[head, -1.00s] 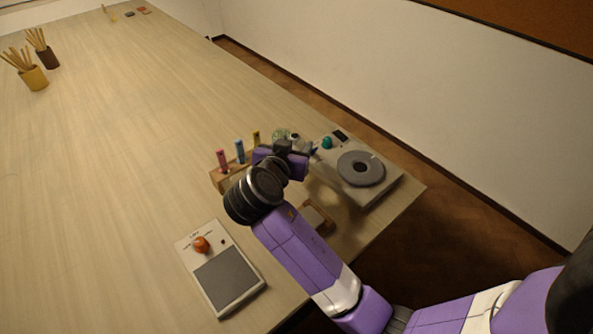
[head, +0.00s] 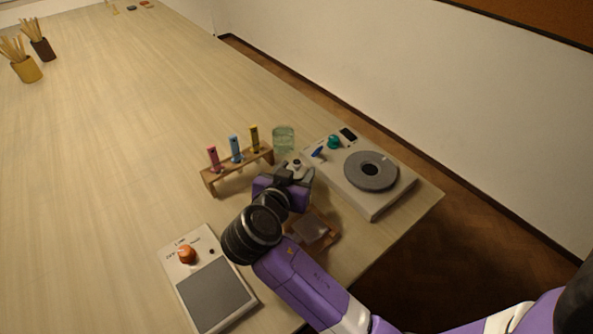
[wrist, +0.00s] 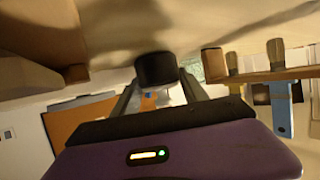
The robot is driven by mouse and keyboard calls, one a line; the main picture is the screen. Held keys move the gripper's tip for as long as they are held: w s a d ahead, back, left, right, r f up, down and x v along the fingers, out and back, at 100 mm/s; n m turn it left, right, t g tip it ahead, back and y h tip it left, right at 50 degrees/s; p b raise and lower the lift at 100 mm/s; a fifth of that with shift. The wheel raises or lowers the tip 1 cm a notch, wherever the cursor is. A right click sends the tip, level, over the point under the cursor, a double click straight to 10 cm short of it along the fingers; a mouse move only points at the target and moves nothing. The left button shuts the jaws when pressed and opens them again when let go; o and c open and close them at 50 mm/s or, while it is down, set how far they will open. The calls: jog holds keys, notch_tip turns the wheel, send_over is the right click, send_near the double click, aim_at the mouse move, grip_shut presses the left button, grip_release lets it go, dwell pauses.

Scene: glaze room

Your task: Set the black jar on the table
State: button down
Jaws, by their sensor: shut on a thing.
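The black jar (wrist: 157,68) is between the two fingers of my gripper (wrist: 160,92) in the wrist view, where the scene appears upside down. Its dark end points toward the tabletop; I cannot tell whether it touches. In the head view, my gripper (head: 297,173) is over the table (head: 110,150), between the tube rack and the wheel device. A small pale top with a dark centre (head: 297,165) shows at the fingertips there; the rest of the jar is hidden by the gripper.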

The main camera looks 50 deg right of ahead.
jog(key=shift+f, duration=0.1)
jog(key=c, duration=0.6)
grip_release()
jog(key=shift+a, duration=0.1)
jog(key=b+v, duration=0.1)
jog(key=v, duration=1)
jog(key=shift+s+a+r, duration=0.1)
jog(key=shift+a+r, duration=0.2)
jog(key=shift+r, duration=0.05)
